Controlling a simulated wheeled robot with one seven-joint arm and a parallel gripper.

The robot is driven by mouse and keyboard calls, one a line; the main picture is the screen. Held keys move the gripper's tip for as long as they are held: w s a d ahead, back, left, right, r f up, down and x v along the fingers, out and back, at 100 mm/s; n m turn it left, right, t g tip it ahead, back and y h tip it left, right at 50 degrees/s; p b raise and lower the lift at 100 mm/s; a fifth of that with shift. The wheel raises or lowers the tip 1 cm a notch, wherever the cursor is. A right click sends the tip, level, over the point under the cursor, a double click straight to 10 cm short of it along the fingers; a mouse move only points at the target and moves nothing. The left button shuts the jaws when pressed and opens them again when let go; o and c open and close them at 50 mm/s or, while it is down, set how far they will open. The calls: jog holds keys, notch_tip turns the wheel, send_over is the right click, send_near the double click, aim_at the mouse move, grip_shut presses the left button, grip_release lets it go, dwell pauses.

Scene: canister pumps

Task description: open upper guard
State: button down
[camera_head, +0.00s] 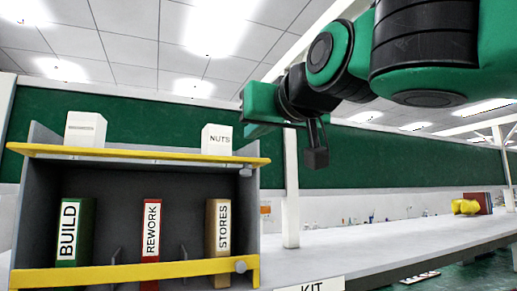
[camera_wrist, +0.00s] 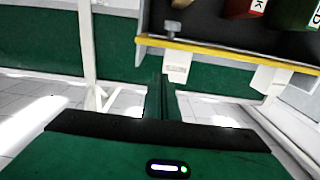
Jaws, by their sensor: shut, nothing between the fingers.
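The upper guard (camera_head: 140,155) is a yellow bar along the front of the upper shelf of a grey rack, at left in the head view. A grey knob (camera_head: 245,172) sits under its right end. The bar looks level, in front of two white boxes. My gripper (camera_head: 256,130) is up and to the right of the guard's right end, apparently apart from it. In the wrist view, which is upside down, my fingers (camera_wrist: 160,88) are together and empty. The guard (camera_wrist: 230,53) and its knob (camera_wrist: 173,27) show beyond them.
A lower yellow guard (camera_head: 130,272) with a knob crosses the binders BUILD (camera_head: 75,232), REWORK (camera_head: 151,230) and STORES (camera_head: 217,228). A NUTS box (camera_head: 217,139) stands on the upper shelf near my gripper. A white post (camera_head: 290,200) stands right of the rack. The bench (camera_head: 390,238) is mostly clear.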

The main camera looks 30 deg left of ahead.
jog(key=s+d+f, duration=0.2)
jog(key=s+d, duration=0.4)
jog(key=d, duration=0.1)
jog(key=shift+d+f, duration=0.2)
jog(key=shift+f, duration=0.05)
jog(key=w+d+f+m+h, duration=0.3)
jog(key=w+d+f+h, duration=0.2)
jog(key=w+d+f, duration=0.45)
jog(key=w+d+f+m+h, duration=0.2)
jog(key=w+d+f+h, duration=0.2)
jog(key=w+d+f, duration=0.55)
jog(key=s+d+f+m+g+h, duration=0.1)
jog(key=d+f+m+g+h, duration=0.15)
jog(key=d+f, duration=1.15)
jog(key=s+d+f+m+g+h, duration=0.25)
jog(key=s+d+f, duration=0.4)
jog(key=d, duration=0.35)
jog(key=s+d+f+m+g+h, duration=0.1)
jog(key=s+d+f+m+g, duration=0.15)
jog(key=s+d+f, duration=0.6)
jog(key=s+d+f+m+g, duration=0.2)
jog(key=s+d+f, duration=0.1)
jog(key=s, duration=0.3)
jog(key=s+d+f+m+g+y, duration=0.1)
jog(key=s+d+f+m+g, duration=0.1)
jog(key=s+f, duration=0.3)
jog(key=shift+s+d+f, duration=0.3)
jog(key=shift+s+d, duration=0.3)
jog(key=shift+d, duration=0.3)
